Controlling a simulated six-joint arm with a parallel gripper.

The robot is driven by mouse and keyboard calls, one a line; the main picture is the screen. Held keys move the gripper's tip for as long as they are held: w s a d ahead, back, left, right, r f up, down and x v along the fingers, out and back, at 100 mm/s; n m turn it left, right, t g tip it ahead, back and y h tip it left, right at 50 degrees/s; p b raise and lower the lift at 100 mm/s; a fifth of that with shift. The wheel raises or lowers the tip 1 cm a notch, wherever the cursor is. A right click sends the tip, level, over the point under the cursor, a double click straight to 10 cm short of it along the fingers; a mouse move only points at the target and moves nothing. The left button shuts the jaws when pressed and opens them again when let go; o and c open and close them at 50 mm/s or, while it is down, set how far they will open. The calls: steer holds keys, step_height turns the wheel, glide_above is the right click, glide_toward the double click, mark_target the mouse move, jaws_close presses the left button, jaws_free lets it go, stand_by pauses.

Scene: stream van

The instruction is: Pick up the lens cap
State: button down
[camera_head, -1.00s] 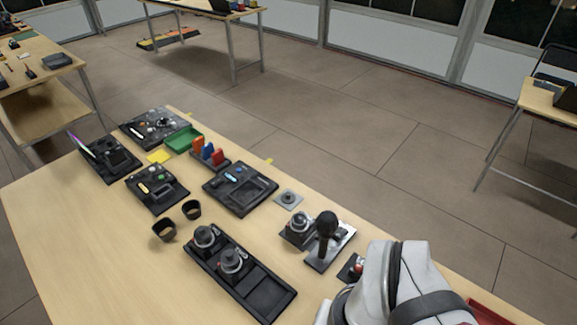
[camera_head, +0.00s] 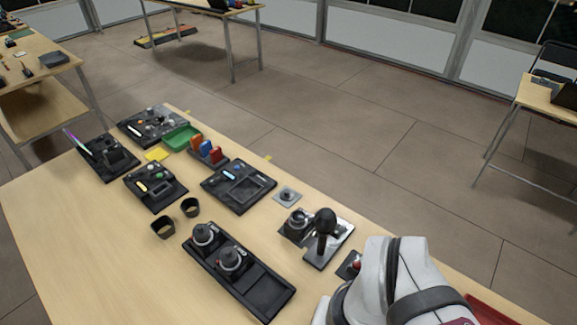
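I cannot pick out a lens cap for certain. Two lens-like black cylinders with pale rings, the left one (camera_head: 205,234) and the right one (camera_head: 230,259), stand upright in a long black tray (camera_head: 266,292) near the table's front. Another lens-like piece (camera_head: 297,220) sits on a dark base right of them. Two small, open-topped black cups, one nearer (camera_head: 162,228) and one farther (camera_head: 190,207), stand left of the tray. My white arm fills the bottom right and hides part of the table. My gripper is out of view.
A black joystick (camera_head: 324,228) stands upright on a plate. Behind the tray are a black device (camera_head: 238,186), orange, blue and red pieces (camera_head: 207,150), a green tray (camera_head: 182,138) and control panels (camera_head: 155,187). A red edge (camera_head: 497,309) shows beside my arm. The table's front left is bare.

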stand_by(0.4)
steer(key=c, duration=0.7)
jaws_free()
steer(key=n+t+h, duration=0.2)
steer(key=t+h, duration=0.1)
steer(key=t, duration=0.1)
glide_above(287, 191)
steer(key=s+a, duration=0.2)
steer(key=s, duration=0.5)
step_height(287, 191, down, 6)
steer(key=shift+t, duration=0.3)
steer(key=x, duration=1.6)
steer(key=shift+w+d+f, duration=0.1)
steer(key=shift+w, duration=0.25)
